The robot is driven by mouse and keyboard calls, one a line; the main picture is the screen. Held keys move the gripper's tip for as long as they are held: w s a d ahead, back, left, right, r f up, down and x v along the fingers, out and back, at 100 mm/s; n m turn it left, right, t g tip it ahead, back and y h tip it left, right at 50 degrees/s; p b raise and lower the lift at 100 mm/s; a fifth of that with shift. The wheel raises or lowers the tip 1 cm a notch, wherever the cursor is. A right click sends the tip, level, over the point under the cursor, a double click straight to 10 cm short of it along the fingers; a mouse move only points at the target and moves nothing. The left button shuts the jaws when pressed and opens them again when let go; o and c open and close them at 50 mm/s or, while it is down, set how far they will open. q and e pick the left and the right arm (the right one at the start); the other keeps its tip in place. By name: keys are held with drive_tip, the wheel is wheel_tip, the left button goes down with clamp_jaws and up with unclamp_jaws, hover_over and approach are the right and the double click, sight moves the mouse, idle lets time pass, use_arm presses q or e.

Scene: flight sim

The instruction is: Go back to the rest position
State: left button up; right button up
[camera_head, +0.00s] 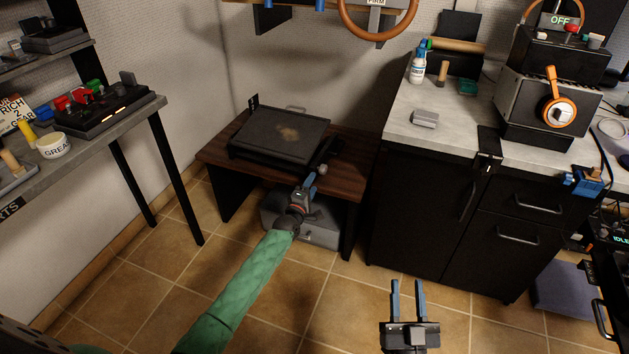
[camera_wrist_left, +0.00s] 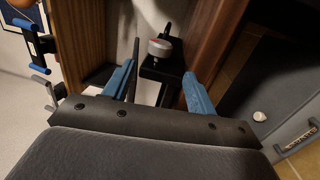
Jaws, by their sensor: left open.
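My left arm, in a green sleeve, reaches from the lower left to the front edge of a low wooden table (camera_head: 350,188). My left gripper (camera_head: 311,182) is beside a black flat case (camera_head: 280,135) on that table. In the left wrist view the blue fingers of the left gripper (camera_wrist_left: 158,88) are apart. A round grey knob (camera_wrist_left: 160,48) on a black part shows beyond and between them, and nothing is clearly gripped. My right gripper (camera_head: 407,298) is over the tiled floor at lower centre, its two blue fingers apart and empty.
A grey box (camera_head: 318,233) sits under the low table. A shelf unit (camera_head: 100,128) with devices and a grease tub (camera_head: 54,146) stands left. A black cabinet (camera_head: 425,215) with a light worktop stands right. Floor between is clear.

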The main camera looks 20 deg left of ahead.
drive_tip(key=shift+f, duration=0.3)
idle(0.4)
